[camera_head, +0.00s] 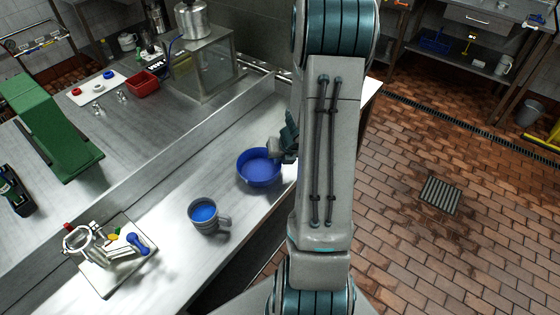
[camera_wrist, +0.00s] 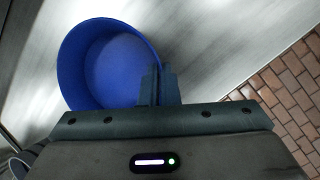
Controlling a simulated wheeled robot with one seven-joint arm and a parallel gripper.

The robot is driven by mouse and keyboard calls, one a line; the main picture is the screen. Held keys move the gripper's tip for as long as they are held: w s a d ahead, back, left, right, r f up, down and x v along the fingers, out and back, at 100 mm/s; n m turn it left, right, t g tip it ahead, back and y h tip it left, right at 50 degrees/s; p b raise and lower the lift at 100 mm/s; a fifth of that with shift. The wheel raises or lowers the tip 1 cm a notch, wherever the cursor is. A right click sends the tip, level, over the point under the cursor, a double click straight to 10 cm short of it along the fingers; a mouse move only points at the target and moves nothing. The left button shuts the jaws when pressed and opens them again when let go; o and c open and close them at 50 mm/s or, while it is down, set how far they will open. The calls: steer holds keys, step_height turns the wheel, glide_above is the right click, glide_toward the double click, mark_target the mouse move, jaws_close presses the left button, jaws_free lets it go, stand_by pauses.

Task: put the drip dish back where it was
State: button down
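The drip dish is a round blue bowl (camera_head: 259,168) at the right edge of the steel counter (camera_head: 180,240). In the wrist view the dish (camera_wrist: 108,62) fills the upper left, upright and empty inside. My gripper (camera_head: 287,147) is at the dish's right rim. In the wrist view its two fingers (camera_wrist: 160,85) are close together, one on each side of the rim wall, so it looks shut on the dish. My arm hides part of the gripper in the head view. I cannot tell whether the dish rests on the counter or hangs just above it.
A grey mug with blue contents (camera_head: 207,214) stands left of the dish. A valve assembly with a blue handle (camera_head: 110,245) sits on a board at the lower left. A metal box (camera_head: 207,68) stands at the back. Bare counter lies between mug and valve.

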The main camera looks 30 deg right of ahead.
steer(key=c, duration=1.7)
jaws_free()
